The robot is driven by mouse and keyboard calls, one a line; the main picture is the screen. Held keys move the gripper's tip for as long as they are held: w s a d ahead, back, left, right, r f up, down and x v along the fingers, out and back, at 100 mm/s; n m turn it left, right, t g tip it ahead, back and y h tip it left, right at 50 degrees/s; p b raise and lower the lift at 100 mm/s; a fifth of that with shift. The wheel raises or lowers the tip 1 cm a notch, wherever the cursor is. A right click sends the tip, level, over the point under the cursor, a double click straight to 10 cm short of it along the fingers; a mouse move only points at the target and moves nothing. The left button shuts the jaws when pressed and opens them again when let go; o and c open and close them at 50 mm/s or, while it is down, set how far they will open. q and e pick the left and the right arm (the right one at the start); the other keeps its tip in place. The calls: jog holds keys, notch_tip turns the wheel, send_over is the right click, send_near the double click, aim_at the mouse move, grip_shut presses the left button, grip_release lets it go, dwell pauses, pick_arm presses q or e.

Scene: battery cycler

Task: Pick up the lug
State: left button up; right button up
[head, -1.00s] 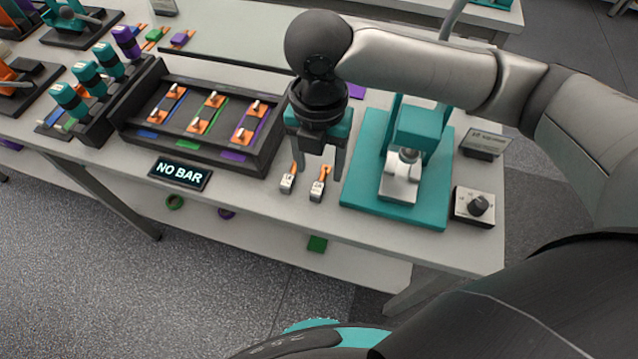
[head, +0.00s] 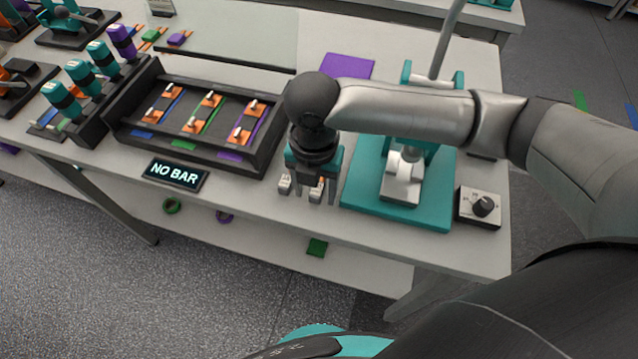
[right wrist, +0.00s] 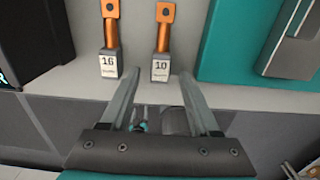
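Two lugs with orange tongues and pale labelled blocks lie on the table by its front edge. In the right wrist view the left lug (right wrist: 109,62) reads 16 and the right lug (right wrist: 161,66) reads 10. They also show in the head view, left lug (head: 285,184) and right lug (head: 316,191). My right gripper (head: 317,197) points down over the right lug, partly hiding it. In the right wrist view the gripper (right wrist: 159,76) is open and empty, with its fingertips either side of the 10 block's near end. My left gripper is not in view.
A teal press (head: 352,207) stands just right of the lugs, with a knob box (head: 479,207) beyond it. A black tray (head: 262,160) with several orange-ended bars lies to the left. A "NO BAR" sign (head: 175,174) is in front of it.

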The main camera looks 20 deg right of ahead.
grip_shut()
dwell(0.3)
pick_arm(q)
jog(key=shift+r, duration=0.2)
pick_arm(e)
jog(key=shift+r, duration=0.2)
